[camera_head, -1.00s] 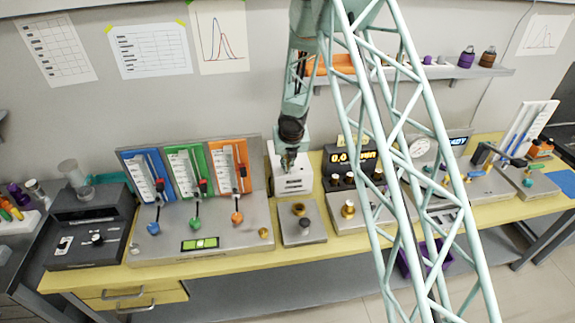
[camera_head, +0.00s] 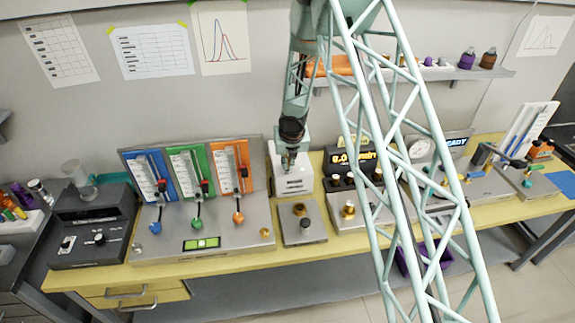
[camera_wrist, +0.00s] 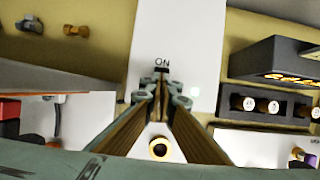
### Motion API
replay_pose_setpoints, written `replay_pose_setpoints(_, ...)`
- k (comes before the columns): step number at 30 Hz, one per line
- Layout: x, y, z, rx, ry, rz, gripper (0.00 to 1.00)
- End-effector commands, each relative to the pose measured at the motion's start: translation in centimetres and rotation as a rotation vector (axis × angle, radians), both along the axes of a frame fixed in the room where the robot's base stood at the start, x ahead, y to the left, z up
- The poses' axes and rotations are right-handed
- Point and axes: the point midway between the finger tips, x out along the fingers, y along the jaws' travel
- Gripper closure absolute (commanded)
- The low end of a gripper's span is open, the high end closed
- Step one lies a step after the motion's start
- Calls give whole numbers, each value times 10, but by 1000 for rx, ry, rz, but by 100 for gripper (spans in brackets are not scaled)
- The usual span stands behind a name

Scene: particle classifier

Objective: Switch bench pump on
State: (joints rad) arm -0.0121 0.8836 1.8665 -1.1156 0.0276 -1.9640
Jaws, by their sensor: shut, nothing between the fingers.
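A white box (camera_head: 300,183), which looks like the bench pump, stands against the wall near the middle of the bench. In the wrist view its white top (camera_wrist: 178,40) carries the word "ON" beside a small black switch (camera_wrist: 162,70). My gripper (camera_head: 289,163) points down at the box. In the wrist view my gripper (camera_wrist: 161,88) is shut and empty, its fingertips at or just short of the switch. I cannot tell whether they touch it. The fingers hide part of the switch and box.
A black display unit (camera_head: 352,160) stands close on the right. A panel with blue, green and orange flow gauges (camera_head: 200,225) stands on the left. A grey block with a brass port (camera_head: 300,222) lies in front. My lattice arm covers part of the right bench.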

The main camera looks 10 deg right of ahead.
Motion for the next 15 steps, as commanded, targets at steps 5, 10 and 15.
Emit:
replay_pose_setpoints(5,-4,0,-2,0,0,0,100)
replay_pose_setpoints(10,-10,1,-1,0,-1,1,100)
replay_pose_setpoints(15,-17,1,-2,0,-1,0,100)
